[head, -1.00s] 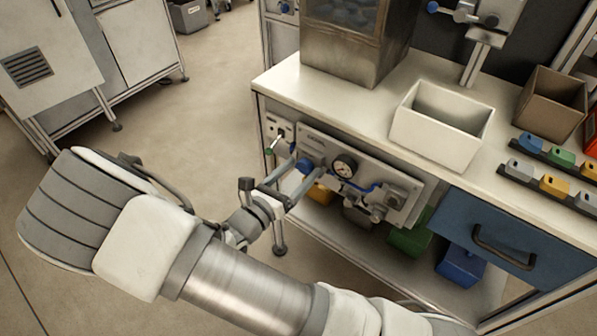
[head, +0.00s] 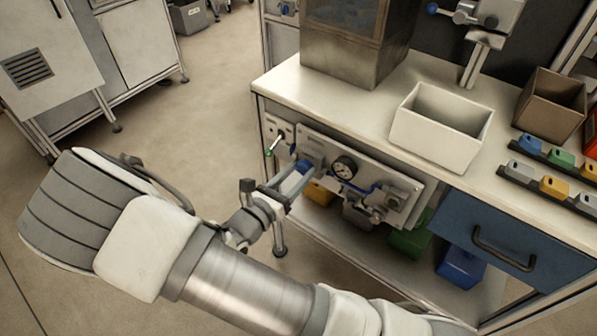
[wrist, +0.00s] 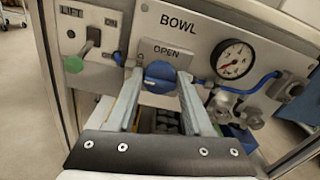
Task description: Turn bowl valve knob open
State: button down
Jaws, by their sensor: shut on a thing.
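The blue bowl valve knob (wrist: 160,74) sits on the grey panel (wrist: 215,30) under the "BOWL" label and the "OPEN" plate (wrist: 167,53). My gripper (wrist: 159,75) has one finger on each side of the knob and is shut on it. In the head view my gripper (head: 299,170) reaches the left part of the panel below the worktop, and the knob is partly hidden between the fingers.
A pressure gauge (wrist: 236,60) with blue tubing is right of the knob. A "LIFT" toggle switch (wrist: 91,38) is to the left. A white bin (head: 440,135) stands on the worktop above. Coloured bins sit on the shelf below. Open floor lies left.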

jog(key=m, duration=0.4)
jog(key=shift+s, duration=0.1)
jog(key=m+b, duration=0.1)
jog(key=m, duration=0.3)
jog(key=shift+d+f+m, duration=0.1)
jog(key=shift+f+m, duration=0.05)
jog(key=shift+m, duration=0.15)
jog(key=m+b, duration=0.2)
jog(key=m, duration=0.2)
jog(key=shift+f+m+b, duration=0.15)
jog(key=shift+m+b, duration=0.15)
jog(key=shift+s+m+b, duration=0.1)
jog(key=shift+m+b, duration=1.45)
jog(key=shift+m, duration=0.65)
jog(key=shift+c, duration=1.5)
grip_release()
